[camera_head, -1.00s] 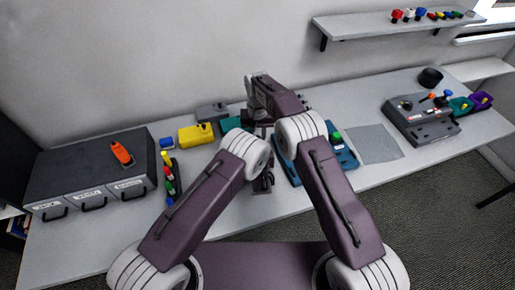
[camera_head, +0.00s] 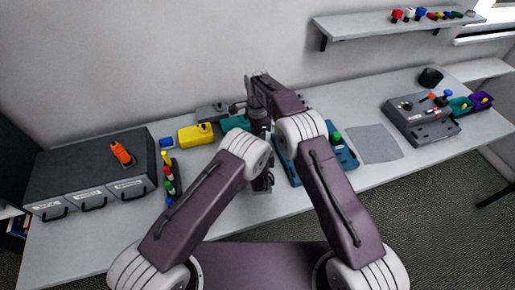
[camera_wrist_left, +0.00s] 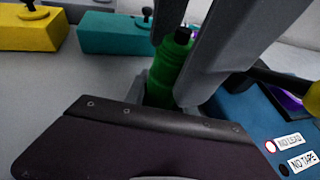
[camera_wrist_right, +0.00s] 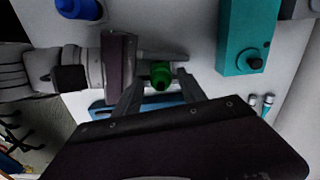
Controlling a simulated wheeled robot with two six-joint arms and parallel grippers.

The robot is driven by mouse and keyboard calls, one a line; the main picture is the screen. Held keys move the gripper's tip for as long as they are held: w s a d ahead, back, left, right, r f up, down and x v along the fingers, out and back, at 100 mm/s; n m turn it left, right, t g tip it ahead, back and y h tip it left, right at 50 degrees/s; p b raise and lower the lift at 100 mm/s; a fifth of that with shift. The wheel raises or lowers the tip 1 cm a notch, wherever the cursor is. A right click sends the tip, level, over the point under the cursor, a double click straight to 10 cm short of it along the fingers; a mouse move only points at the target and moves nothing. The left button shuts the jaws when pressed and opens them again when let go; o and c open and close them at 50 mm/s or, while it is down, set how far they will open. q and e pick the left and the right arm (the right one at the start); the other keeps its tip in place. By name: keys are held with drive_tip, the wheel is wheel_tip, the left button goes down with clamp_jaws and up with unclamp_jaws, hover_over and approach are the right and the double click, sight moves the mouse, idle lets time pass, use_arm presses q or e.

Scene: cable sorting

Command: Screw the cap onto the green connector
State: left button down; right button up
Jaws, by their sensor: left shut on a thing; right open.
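A green connector (camera_wrist_left: 168,68) with a black tip stands roughly upright in the left wrist view. My left gripper (camera_wrist_left: 180,75) is shut on it. In the right wrist view the green connector (camera_wrist_right: 160,76) appears end-on, held by my left gripper, which comes in from the left. My right gripper (camera_wrist_right: 160,95) is open, its fingers on either side of the green piece with gaps. I cannot tell whether a cap is on it. In the head view my arms hide the connector; another round green piece (camera_head: 337,136) sits on the blue tray (camera_head: 349,158).
A yellow box (camera_head: 195,134) and a teal box (camera_head: 235,123) stand behind my arms. A drawer unit (camera_head: 85,170) with an orange tool is at left. A grey device (camera_head: 420,118) is at right, beside a grey mat (camera_head: 375,144). Bare table lies in front.

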wheel_tip(320, 180, up, 7)
drive_tip(key=shift+r, duration=0.1)
idle(0.3)
use_arm(q)
drive_tip(key=c, duration=0.9)
unclamp_jaws()
drive_tip(key=shift+c, duration=0.2)
drive_tip(key=b+v, duration=0.1)
drive_tip(key=v, duration=0.8)
drive_tip(key=shift+a, duration=0.1)
use_arm(e)
drive_tip(key=shift+f, duration=0.6)
use_arm(q)
drive_tip(key=shift+s+f, duration=0.1)
use_arm(e)
drive_tip(key=shift+f, duration=0.1)
